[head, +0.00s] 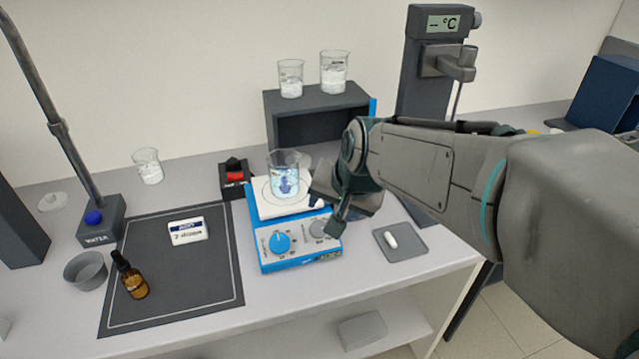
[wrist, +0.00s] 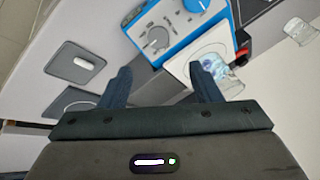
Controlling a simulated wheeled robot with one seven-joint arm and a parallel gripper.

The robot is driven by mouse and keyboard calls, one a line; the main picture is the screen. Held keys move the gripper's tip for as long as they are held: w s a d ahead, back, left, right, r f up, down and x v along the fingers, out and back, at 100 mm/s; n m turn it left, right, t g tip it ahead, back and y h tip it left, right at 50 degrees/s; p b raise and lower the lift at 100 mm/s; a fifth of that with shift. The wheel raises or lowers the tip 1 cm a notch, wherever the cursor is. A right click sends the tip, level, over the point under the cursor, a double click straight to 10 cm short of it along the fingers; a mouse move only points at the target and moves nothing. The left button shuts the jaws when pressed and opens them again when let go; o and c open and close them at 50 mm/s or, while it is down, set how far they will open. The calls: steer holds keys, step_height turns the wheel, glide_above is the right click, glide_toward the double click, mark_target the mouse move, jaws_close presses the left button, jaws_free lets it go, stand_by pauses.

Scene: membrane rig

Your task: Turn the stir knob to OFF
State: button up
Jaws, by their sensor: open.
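The blue and white stirrer hotplate (head: 295,258) stands on the bench with two knobs on its front panel. The left knob is blue (head: 279,243) and the right knob is grey (head: 319,228). The wrist view shows the grey knob (wrist: 156,40) ahead of the finger gap and the blue knob (wrist: 196,5) at the top edge. I cannot read which is the stir knob or its setting. A beaker with bluish liquid (head: 286,181) sits on the white plate. My gripper (head: 330,206) is open and empty, above the panel's right side, apart from both knobs.
A grey pad (head: 408,248) with a white stir bar lies right of the hotplate. A black box with a red switch (head: 234,176) stands behind left. A dark mat (head: 180,275) with a dropper bottle (head: 132,277) lies left. A thermometer stand (head: 425,85) is behind my arm.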

mark_target(319, 228)
steer(key=x, duration=1.3)
steer(key=shift+d+f, duration=0.1)
steer(key=shift+f, duration=0.1)
steer(key=c, duration=1)
